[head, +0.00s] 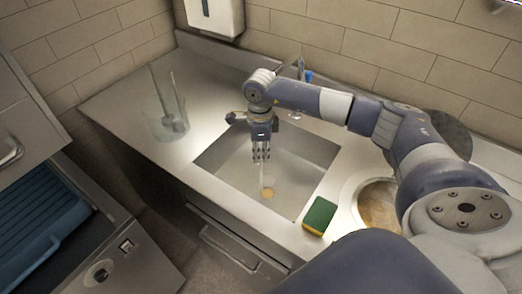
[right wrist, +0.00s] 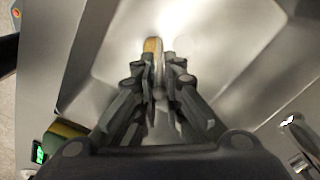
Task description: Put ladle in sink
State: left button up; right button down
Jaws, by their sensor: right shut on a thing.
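My right gripper (head: 261,154) hangs pointing down over the sink (head: 218,160), a grey metal basin set in the counter. It is shut on the ladle (head: 267,192), whose thin handle runs down from the fingers to a brownish end inside the basin outline. In the right wrist view the fingers (right wrist: 158,75) close around the ladle's handle, and its yellow-brown end (right wrist: 152,46) shows beyond the fingertips. I cannot tell whether the ladle touches the sink floor. The upper handle is hidden by the gripper. My left gripper is not in view.
A green and yellow sponge (head: 320,216) lies on the counter by the sink's right front corner. A round well (head: 352,197) with brownish contents is at its right. A clear container (head: 170,128) with utensils stands at left. A faucet (head: 301,68) is behind my arm.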

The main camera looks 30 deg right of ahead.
jog(key=shift+f, duration=0.2)
jog(key=c, duration=1.7)
grip_release()
jog(key=shift+r, duration=0.1)
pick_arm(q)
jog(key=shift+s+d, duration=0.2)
pick_arm(e)
jog(key=shift+r, duration=0.1)
notch_tip(320, 180, up, 11)
jog(key=b, duration=0.4)
jog(key=shift+w, duration=0.1)
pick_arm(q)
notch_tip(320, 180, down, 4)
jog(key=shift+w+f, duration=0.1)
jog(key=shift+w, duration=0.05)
pick_arm(e)
jog(key=shift+r, duration=0.55)
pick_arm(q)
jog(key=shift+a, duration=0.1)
pick_arm(e)
jog(key=shift+a+f, duration=0.1)
